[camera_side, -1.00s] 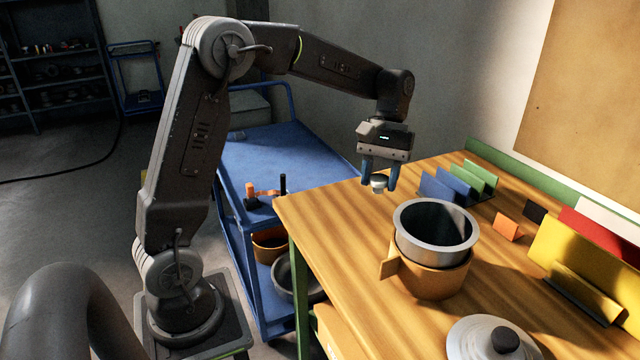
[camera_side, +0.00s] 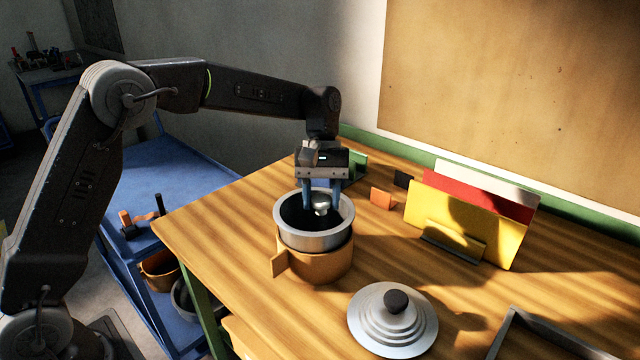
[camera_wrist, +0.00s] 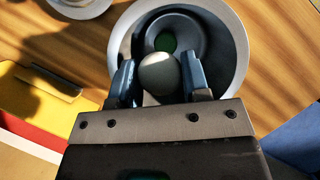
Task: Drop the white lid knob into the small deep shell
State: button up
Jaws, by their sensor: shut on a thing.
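The white lid knob (camera_side: 320,202) is pinched between the two blue fingers of my gripper (camera_side: 321,207). In the wrist view the rounded knob (camera_wrist: 160,73) shows between the fingertips (camera_wrist: 158,80). The deep grey metal shell (camera_side: 315,241) sits upright in an orange holder (camera_side: 318,262) with a side tab. My gripper points down over the shell's mouth, with the knob against its dark inside in both views. The shell's pale rim (camera_wrist: 238,50) surrounds the knob in the wrist view. How far the knob is above the shell's floor cannot be told.
A stepped silver lid (camera_side: 370,325) with a black knob lies on the wooden table (camera_side: 230,235) in front. Yellow and red folders (camera_side: 455,215) stand in a rack at the right. A grey tray (camera_side: 515,330) is at the bottom right. A blue cart (camera_side: 115,180) stands at the left.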

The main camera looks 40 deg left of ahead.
jog(key=shift+f, duration=0.6)
jog(key=o, duration=1)
jog(key=shift+v, duration=6.95)
jog(key=shift+a, duration=0.1)
